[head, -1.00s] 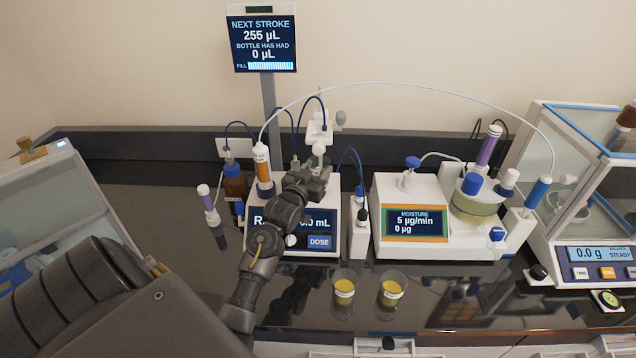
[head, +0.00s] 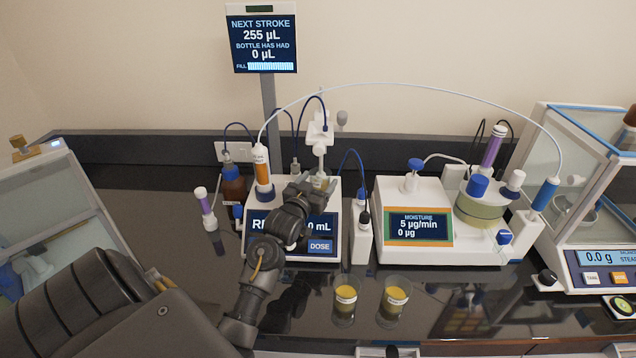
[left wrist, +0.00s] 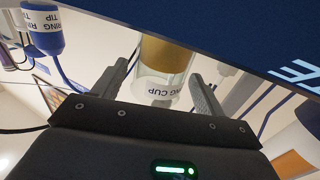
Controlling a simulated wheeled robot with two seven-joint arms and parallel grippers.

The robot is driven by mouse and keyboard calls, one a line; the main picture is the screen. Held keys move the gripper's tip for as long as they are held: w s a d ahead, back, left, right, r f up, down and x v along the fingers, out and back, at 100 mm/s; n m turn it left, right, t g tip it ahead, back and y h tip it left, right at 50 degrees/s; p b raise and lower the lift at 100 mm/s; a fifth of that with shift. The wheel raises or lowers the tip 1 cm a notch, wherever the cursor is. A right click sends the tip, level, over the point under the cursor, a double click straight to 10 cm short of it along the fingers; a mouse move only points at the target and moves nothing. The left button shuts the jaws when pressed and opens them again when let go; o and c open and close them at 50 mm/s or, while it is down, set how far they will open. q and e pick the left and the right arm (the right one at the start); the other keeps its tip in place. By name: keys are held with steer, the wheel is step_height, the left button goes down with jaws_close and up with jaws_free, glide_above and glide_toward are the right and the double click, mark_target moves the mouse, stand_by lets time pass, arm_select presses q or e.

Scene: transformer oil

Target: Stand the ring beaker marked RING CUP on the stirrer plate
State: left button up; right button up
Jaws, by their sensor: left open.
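The ring beaker marked RING CUP (left wrist: 160,85) shows in the left wrist view, clear glass with an amber content and a white label, upside down in the picture. My left gripper (left wrist: 158,92) is open, with one finger on each side of the beaker. In the head view my left gripper (head: 318,187) is over the back of the white dosing unit (head: 333,222), under its dispensing head, and mostly hides the beaker. I cannot see the stirrer plate or what the base rests on.
Two cups with amber liquid (head: 345,297) (head: 396,296) stand at the front. The moisture unit (head: 440,240) is right of the dosing unit, and a glass-walled balance (head: 590,240) is farther right. A blue-capped part marked RING TIP (left wrist: 42,30) and tubing are near the gripper.

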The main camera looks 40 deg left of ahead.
arm_select(q)
steer(key=shift+r, duration=0.1)
steer(key=shift+s+r, duration=0.1)
steer(key=shift+r, duration=0.05)
steer(key=b+v, duration=0.2)
steer(key=v, duration=0.9)
steer(key=shift+s+b, duration=0.4)
steer(key=shift+d, duration=0.1)
